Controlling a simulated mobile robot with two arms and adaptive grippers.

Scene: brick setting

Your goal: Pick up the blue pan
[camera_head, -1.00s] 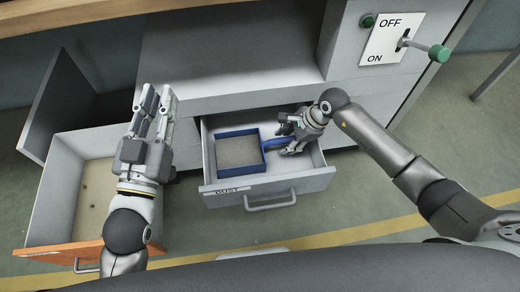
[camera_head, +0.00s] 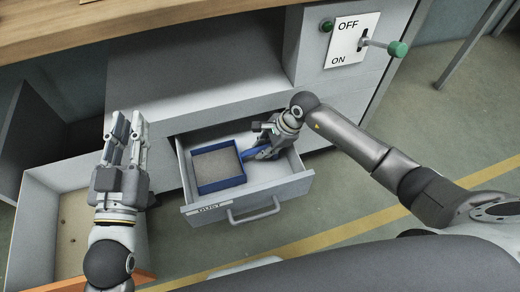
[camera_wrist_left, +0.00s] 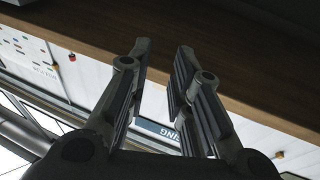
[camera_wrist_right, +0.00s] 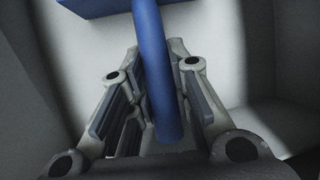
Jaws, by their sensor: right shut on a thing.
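The blue pan (camera_head: 222,188) is square, with low walls and a grey-brown, grainy inside. It sits in the open drawer labelled "DUST" (camera_head: 262,195). Its blue handle (camera_head: 262,154) points right. My right gripper (camera_head: 261,147) is shut on this handle inside the drawer. In the right wrist view the handle (camera_wrist_right: 155,60) runs between the fingers, and the pan's edge (camera_wrist_right: 95,6) shows at the top. My left gripper (camera_head: 128,116) is empty, its fingers apart, above the left drawer. In the left wrist view its fingers (camera_wrist_left: 162,55) have a gap between them.
Another open drawer (camera_head: 38,195) with an orange front (camera_head: 75,285) lies at the left, holding a few small bits. A wooden worktop (camera_head: 170,25) runs along the top. An OFF/ON panel (camera_head: 346,38) with a green-knobbed lever (camera_head: 398,48) is at upper right. Floor at right is clear.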

